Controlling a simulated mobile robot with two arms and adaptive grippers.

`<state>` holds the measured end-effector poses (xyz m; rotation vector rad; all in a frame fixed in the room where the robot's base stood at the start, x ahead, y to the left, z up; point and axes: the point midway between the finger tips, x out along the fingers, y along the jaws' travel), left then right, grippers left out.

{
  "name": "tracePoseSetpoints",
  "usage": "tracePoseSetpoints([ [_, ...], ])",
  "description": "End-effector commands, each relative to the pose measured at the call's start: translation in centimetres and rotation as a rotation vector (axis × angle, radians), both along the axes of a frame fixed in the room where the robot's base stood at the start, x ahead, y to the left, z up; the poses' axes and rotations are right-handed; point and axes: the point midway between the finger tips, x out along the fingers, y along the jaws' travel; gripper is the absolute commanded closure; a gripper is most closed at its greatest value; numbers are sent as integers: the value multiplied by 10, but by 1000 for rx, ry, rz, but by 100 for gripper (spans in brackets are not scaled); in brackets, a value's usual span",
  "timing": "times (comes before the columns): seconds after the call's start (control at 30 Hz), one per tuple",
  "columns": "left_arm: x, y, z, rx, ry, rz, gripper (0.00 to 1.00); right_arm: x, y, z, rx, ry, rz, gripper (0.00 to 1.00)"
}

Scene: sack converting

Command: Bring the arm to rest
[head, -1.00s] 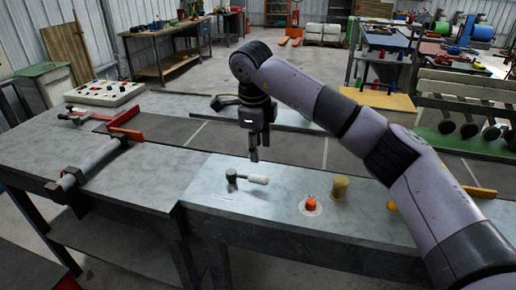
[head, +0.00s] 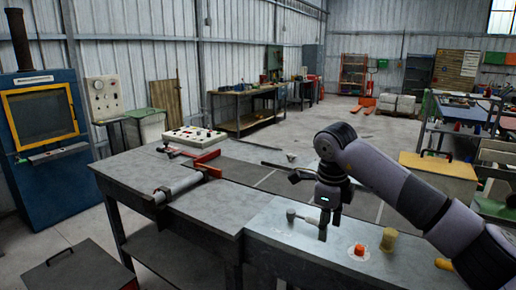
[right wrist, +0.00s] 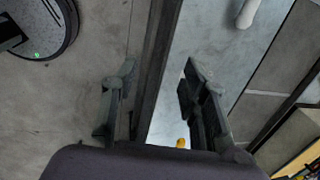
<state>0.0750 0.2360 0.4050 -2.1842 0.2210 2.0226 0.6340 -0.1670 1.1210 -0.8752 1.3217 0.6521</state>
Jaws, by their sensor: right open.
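My right gripper (head: 323,228) is open and empty above the front part of the grey bench (head: 285,238). In the right wrist view its two fingers (right wrist: 158,100) stand apart, with the bench's front edge passing beneath the gap. A hammer-like tool (head: 294,215) with a pale handle lies on the bench beside the gripper, to its left in the head view. The handle (right wrist: 247,12) also shows at the top of the right wrist view, clear of the fingers. My left gripper is not in view.
A clamp-like bar with a roller (head: 180,187) lies on the left bench. Open floor shows below the bench edge in the right wrist view.

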Motion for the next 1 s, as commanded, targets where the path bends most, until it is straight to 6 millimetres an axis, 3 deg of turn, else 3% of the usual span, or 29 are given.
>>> tracePoseSetpoints([
  [0.1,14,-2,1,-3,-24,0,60,-2,15,-18,72,31,7,59],
  [0.37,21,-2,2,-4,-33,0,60,-9,59,-62,295,116,3,59],
  [0.67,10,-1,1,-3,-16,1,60,-29,147,-133,828,317,-162,59],
  [0.83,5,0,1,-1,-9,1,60,-26,188,-181,1303,488,-545,59],
  [0.97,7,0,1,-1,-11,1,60,-11,174,-240,1600,582,-1010,59],
  [1.0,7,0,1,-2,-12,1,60,-10,163,-265,1666,600,-1176,59],
])
